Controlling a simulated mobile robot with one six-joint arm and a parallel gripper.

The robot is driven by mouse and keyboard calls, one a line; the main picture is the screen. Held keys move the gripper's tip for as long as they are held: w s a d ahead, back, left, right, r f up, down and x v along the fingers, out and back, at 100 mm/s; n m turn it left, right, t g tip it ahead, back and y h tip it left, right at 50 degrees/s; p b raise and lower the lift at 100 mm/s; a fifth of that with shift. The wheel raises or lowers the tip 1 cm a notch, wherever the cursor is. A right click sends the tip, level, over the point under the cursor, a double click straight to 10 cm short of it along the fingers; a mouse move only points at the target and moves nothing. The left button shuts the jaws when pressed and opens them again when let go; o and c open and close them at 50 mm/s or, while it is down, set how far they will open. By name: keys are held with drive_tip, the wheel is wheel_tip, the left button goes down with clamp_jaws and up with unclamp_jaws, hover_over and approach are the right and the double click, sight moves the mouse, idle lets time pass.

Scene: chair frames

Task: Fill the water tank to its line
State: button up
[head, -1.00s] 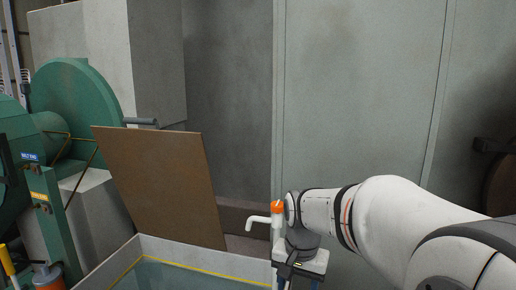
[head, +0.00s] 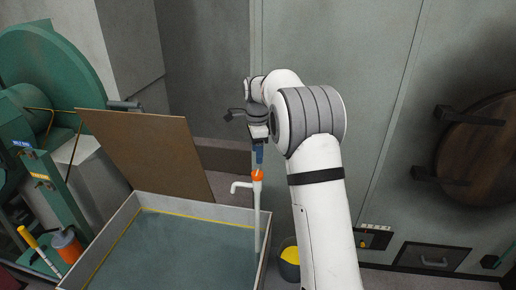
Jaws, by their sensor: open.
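The water tank (head: 218,212) is a pale-walled open box at the lower left in the head view. A yellow line (head: 187,216) runs along its inner walls. Inside is a flat grey-blue surface (head: 180,248) that looks like water; its exact level against the line is hard to judge. A white tap (head: 257,215) with a side spout and an orange top (head: 258,175) stands at the tank's right side, spout pointing left over the tank. No stream shows at the spout. My gripper (head: 259,158), with blue fingers, is open just above the orange top; whether it touches is unclear.
A brown board (head: 147,150) leans up behind the tank. Green machinery (head: 50,70) stands at the left, with a yellow-handled tool (head: 28,237) near it. A dark bucket with yellow contents (head: 289,257) is right of the tap. A round wooden piece (head: 485,150) is on the right wall.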

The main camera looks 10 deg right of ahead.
sight(257, 172)
wheel_tip(257, 172, down, 9)
drive_tip(key=b, duration=0.7)
drive_tip(key=shift+f, duration=0.15)
drive_tip(key=shift+r, duration=0.25)
drive_tip(key=shift+c, duration=0.9)
drive_tip(key=c, duration=0.4)
